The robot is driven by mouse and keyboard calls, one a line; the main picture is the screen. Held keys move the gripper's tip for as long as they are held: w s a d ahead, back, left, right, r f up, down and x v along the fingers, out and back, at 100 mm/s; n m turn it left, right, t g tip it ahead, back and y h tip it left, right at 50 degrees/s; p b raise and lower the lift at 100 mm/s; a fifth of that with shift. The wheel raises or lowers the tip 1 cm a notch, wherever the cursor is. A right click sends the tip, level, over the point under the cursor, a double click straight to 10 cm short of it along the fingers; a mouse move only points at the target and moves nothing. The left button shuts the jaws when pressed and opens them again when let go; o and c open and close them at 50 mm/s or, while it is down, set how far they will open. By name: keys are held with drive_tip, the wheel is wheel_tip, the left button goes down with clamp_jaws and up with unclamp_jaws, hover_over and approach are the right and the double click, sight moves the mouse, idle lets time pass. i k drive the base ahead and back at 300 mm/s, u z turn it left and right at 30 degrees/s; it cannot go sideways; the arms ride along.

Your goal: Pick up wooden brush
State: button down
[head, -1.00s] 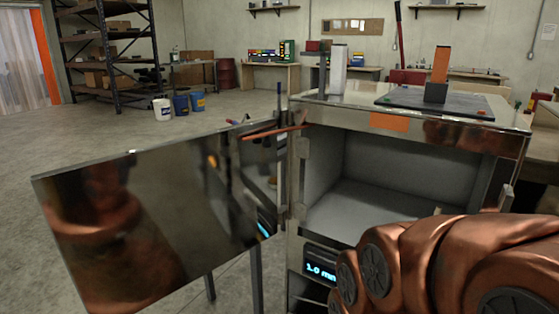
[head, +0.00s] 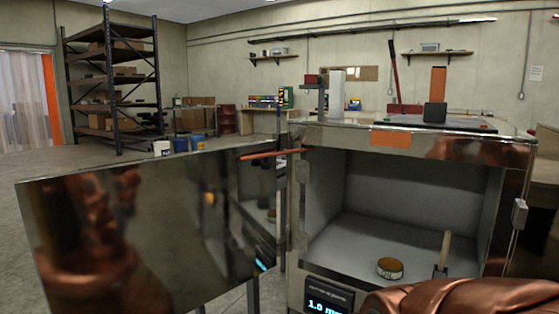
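An upright light wooden handle with a dark lower part (head: 444,250), which looks like the wooden brush, stands inside the open metal cabinet (head: 408,163), toward the right of its floor. Its lowest part is near the cabinet's front edge. A small round tin (head: 390,268) with a brownish top sits to its left, apart from it. My copper-coloured arm crosses the bottom right corner in front of the cabinet. My gripper is not in view.
The cabinet's mirror-like door (head: 140,230) stands swung open to the left, reflecting my arm. A lit display (head: 328,303) is below the opening. An orange block (head: 438,88) and a dark plate (head: 400,119) are on top. Open floor lies at far left.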

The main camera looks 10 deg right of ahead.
sight(445, 249)
drive_tip(key=z, duration=1.25)
